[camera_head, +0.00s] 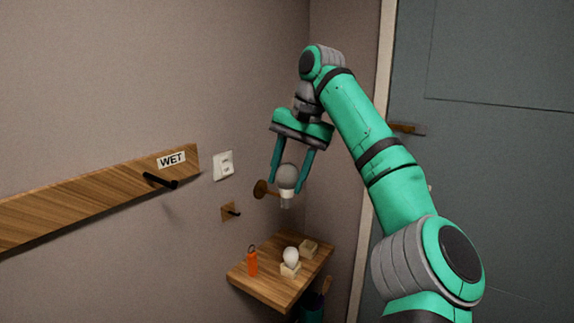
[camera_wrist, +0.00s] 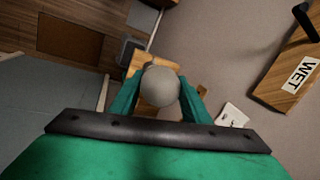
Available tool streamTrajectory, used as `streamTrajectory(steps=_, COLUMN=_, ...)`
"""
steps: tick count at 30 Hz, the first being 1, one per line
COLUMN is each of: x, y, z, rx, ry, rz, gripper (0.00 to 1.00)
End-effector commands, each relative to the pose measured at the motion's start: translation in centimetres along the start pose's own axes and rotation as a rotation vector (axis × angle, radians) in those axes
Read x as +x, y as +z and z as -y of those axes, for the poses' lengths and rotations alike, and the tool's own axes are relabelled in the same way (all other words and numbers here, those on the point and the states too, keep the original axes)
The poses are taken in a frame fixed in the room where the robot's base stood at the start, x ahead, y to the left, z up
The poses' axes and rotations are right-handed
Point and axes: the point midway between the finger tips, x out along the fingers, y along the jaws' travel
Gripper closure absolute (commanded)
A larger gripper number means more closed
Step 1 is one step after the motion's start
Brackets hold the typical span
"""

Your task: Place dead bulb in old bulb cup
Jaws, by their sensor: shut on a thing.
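My gripper (camera_head: 288,176) is shut on a grey bulb (camera_head: 286,173) with a pale collar and base pointing down. It holds the bulb in the air, above and apart from the small wooden shelf. In the wrist view the grey globe (camera_wrist: 160,84) sits between the two green fingers. On the shelf, a white bulb (camera_head: 291,254) stands in a pale block-like holder (camera_head: 290,270). A second small tan box-like holder (camera_head: 308,247) sits behind it to the right. No label shows on either, so I cannot tell which is the old bulb cup.
The wooden shelf (camera_head: 262,287) also bears an orange item (camera_head: 252,262) with a loop. On the wall are a round brown fixture (camera_head: 261,188) close to the held bulb, a peg (camera_head: 231,211), a white switch plate (camera_head: 223,164) and a "WET" hook board (camera_head: 90,194). A grey-blue door (camera_head: 500,170) stands right.

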Motion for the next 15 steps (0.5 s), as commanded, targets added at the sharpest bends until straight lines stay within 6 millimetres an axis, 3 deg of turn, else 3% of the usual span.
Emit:
streamTrajectory(steps=11, x=5.9, y=-1.8, z=-2.0, rx=-0.039, ry=0.005, rz=0.02, gripper=0.8)
streamTrajectory(steps=15, x=9.0, y=-2.4, z=-3.0, rx=-0.06, ry=0.008, rz=0.03, gripper=0.8)
